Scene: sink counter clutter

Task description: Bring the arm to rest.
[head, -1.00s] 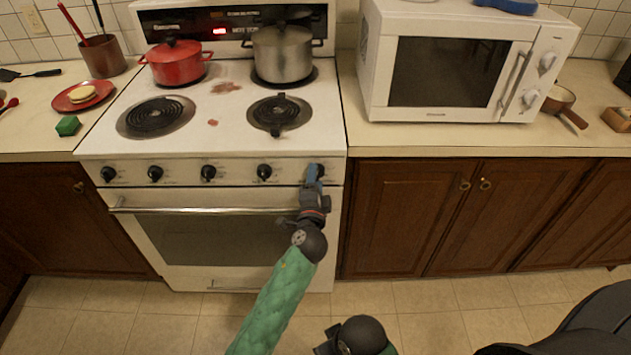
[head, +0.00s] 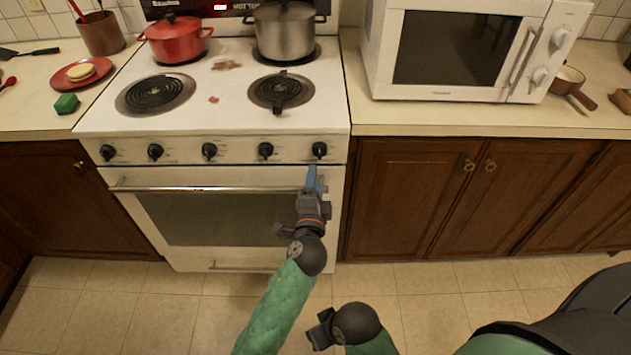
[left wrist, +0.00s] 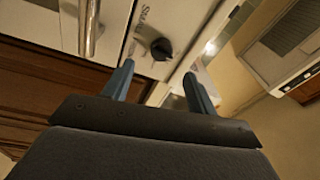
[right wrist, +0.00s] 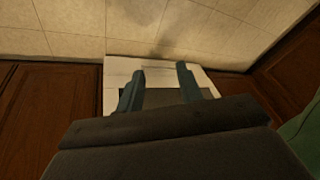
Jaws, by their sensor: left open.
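My left gripper (head: 312,178) is in front of the stove, just below the rightmost stove knob (head: 319,150). Its two blue fingers stand apart with nothing between them in the left wrist view (left wrist: 157,75). There the black knob (left wrist: 161,48) shows beyond the fingertips, clear of them. My right arm shows low in the head view, but its fingertips are not clear there. In the right wrist view my right gripper (right wrist: 160,75) has its fingers apart and empty, with the lower stove front and floor beyond.
The oven handle (head: 215,189) runs along the stove (head: 215,125) beside my left gripper. A red pot (head: 173,40) and a steel pot (head: 285,32) stand on the back burners. A white microwave (head: 535,75) is on the right counter. The floor (head: 440,300) before the cabinets is clear.

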